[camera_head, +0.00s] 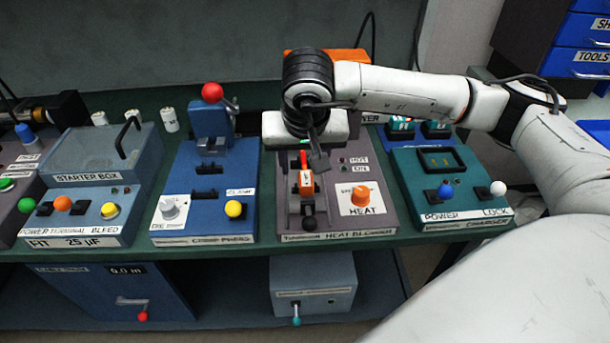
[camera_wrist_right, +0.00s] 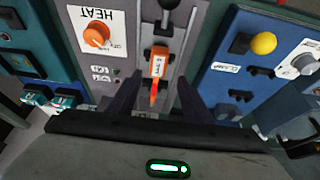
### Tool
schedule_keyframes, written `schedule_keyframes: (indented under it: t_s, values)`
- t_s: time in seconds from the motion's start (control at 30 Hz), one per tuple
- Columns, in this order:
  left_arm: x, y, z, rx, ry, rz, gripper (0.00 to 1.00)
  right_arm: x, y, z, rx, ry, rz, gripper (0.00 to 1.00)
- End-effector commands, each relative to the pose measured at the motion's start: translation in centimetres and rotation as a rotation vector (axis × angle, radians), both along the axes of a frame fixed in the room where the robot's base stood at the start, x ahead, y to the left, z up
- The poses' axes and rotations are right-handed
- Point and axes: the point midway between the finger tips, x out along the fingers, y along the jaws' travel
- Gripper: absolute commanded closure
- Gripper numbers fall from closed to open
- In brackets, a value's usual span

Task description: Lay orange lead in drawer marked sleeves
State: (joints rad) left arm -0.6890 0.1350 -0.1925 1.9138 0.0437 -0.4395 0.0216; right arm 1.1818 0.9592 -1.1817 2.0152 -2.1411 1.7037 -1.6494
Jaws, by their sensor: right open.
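The orange lead (camera_head: 306,182) with a white label lies on the grey heat blower (camera_head: 288,230), in the slot area left of the HEAT knob. In the right wrist view the orange lead (camera_wrist_right: 158,66) points its thin orange end toward my gripper. My right gripper (camera_head: 310,155) is above the far end of the lead. In the right wrist view its open fingers (camera_wrist_right: 157,98) stand on either side of the lead's end, apart from it. No drawer marked sleeves can be read. Blue drawers (camera_head: 583,64) stand at the upper right, one marked TOOLS and one partly cut off. My left gripper is out of view.
The blue crimp press (camera_head: 181,185) stands left of the blower, with a red-knobbed lever (camera_head: 212,92). The teal charger (camera_head: 445,180) stands to the right. The starter box (camera_head: 90,175) is further left. A black lever knob (camera_head: 310,224) sits at the blower's front.

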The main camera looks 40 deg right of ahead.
Motion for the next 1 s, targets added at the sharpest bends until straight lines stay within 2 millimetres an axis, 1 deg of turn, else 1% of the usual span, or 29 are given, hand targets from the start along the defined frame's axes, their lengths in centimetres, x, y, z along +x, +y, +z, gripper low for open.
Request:
schedule_keyframes:
  t_s: [0.13,0.2,0.3,0.57,0.67,0.83,1.0]
  values:
    - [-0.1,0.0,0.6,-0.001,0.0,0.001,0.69,0.4,-1.1,-2.0,0.0,0.006,-0.005,0.55]
    - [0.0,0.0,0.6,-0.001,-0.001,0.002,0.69,0.7,-1.2,-3.0,0.0,0.005,-0.002,0.55]
    - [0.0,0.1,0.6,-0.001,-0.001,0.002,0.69,1.1,-1.4,-3.8,0.001,0.003,-0.001,0.55]
    - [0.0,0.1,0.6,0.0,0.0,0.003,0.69,1.2,-1.4,-4.1,0.002,0.001,0.0,0.55]
    - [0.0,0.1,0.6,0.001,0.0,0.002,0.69,1.2,-1.4,-4.1,0.002,0.001,-0.001,0.7]
    - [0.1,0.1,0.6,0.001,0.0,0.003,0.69,1.2,-1.4,-4.1,0.002,0.001,-0.001,0.99]
    - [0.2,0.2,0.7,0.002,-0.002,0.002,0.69,1.2,-1.4,-4.1,0.002,0.001,-0.001,1.0]
